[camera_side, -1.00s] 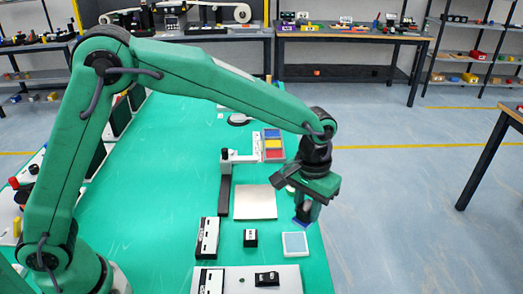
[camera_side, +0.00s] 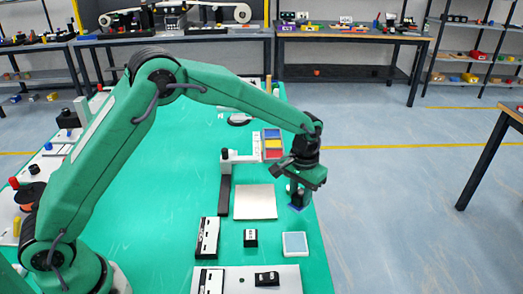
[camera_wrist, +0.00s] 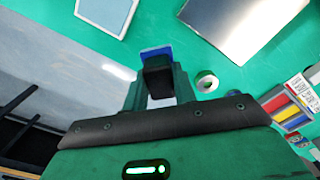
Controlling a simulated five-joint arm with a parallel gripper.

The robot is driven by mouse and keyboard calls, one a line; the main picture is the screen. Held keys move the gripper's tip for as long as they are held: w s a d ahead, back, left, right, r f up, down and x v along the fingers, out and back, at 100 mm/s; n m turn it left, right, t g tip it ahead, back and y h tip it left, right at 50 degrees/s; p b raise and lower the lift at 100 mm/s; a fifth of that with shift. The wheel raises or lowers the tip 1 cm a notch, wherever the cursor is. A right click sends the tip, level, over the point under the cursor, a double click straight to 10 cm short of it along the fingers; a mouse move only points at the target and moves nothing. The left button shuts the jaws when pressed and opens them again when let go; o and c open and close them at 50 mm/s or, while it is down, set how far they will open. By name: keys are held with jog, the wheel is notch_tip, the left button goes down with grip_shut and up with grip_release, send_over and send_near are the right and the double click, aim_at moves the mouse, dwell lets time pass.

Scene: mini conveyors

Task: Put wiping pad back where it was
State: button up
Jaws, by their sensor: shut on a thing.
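My gripper (camera_side: 297,201) is shut on the wiping pad, a small blue pad (camera_side: 296,208) with a dark block on top. The pad's blue edge (camera_wrist: 156,51) also shows beyond the dark block in the wrist view. In the side view the pad is near the right edge of the green table, to the right of the silver plate (camera_side: 255,202). Whether it touches the table is hard to tell. A white-framed light-blue square (camera_side: 295,244) lies on the table nearer the camera; it also shows in the wrist view (camera_wrist: 107,10).
A small black block (camera_side: 250,238) and a long black-and-white unit (camera_side: 207,238) lie left of the square. A tray of blue, yellow and red strips (camera_side: 272,144) stands behind the plate. The table's middle left is clear.

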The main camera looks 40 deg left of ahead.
aim_at(299, 205)
jog(key=shift+f, duration=2)
jog(key=shift+f, duration=0.15)
jog(key=o, duration=1)
jog(key=shift+o, duration=0.2)
notch_tip(299, 205, up, 12)
jog(key=shift+f, duration=0.1)
jog(key=shift+r, duration=0.25)
jog(key=shift+r, duration=0.1)
